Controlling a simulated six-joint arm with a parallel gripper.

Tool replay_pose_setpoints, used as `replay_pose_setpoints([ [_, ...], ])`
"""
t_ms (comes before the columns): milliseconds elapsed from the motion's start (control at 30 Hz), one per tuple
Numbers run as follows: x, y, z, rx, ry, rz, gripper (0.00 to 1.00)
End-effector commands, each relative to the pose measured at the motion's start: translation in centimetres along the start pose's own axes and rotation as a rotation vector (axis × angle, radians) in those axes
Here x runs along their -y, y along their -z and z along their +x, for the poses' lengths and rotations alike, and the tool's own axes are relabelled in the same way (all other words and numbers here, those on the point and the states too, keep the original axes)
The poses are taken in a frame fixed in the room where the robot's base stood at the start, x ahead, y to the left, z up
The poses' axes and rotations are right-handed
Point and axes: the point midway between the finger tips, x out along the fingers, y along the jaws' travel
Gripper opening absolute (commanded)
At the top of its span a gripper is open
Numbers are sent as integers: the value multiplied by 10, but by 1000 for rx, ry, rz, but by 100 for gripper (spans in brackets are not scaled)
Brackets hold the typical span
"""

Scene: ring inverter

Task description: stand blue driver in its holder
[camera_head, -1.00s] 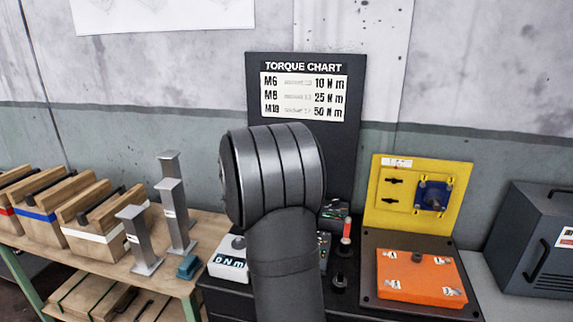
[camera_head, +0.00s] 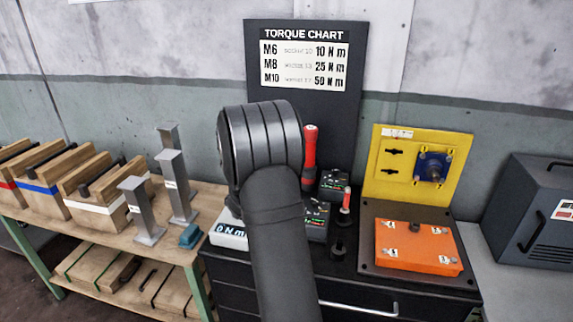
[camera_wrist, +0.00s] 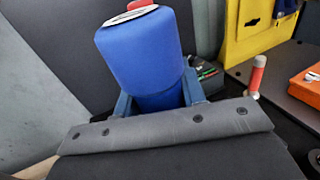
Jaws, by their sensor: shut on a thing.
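In the wrist view my gripper (camera_wrist: 158,100) is shut on the blue driver (camera_wrist: 145,55). Its thick blue handle stands nearly upright, tilted slightly, between the two blue fingers, with a pale disc at its top end. Its lower part is hidden behind the gripper body. In the head view my dark arm hides both gripper and blue driver. I cannot make out the blue driver's holder for sure. A red-handled driver (camera_head: 310,146) stands upright just right of my arm, its foot hidden.
Dark boxes with small coloured marks (camera_head: 333,184), a small red-and-white driver (camera_head: 346,200) and a 0 N m display (camera_head: 230,235) crowd the black bench. An orange box (camera_head: 418,250) and yellow panel (camera_head: 400,195) stand right. Grey posts (camera_head: 174,185) and wooden blocks are left.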

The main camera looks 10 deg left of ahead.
Motion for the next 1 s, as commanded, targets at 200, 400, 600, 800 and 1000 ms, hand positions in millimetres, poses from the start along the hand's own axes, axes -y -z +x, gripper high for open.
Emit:
replay_pose_setpoints([
  [200,0,0,0,4,0,2,3],
  [400,0,-1,0,4,0,2,3],
  [600,0,0,0,4,0,1,3],
  [800,0,2,0,4,0,1,3],
  [1000,0,4,0,3,0,1,57],
])
